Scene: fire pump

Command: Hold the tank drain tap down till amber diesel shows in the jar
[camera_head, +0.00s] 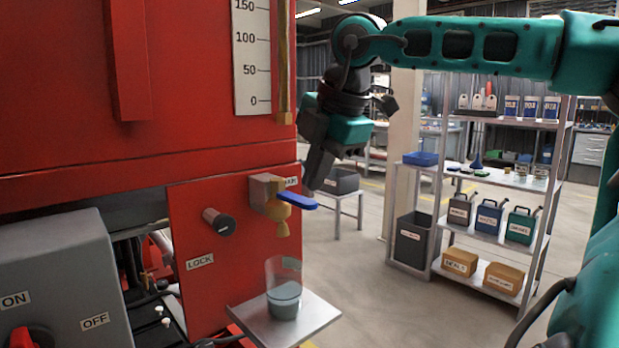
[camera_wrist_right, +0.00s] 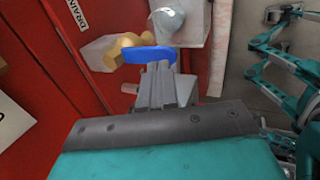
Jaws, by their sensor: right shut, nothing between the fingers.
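The brass drain tap (camera_head: 277,212) with its blue lever (camera_head: 298,200) sticks out of the red tank panel. The lever points right and looks about level. My right gripper (camera_head: 314,182) is shut and empty, its fingertips just above the lever's outer end. In the right wrist view the shut fingers (camera_wrist_right: 159,80) overlap the near edge of the blue lever (camera_wrist_right: 148,55); I cannot tell whether they touch. The clear jar (camera_head: 284,290) stands upright below the tap, with grey-blue liquid in its lower part. No stream shows between tap and jar. My left gripper is not in view.
The jar stands on a small metal shelf (camera_head: 318,317). A grey ON/OFF box (camera_head: 60,275) is at lower left. Shelving (camera_head: 487,180) with cans and boxes stands well back right.

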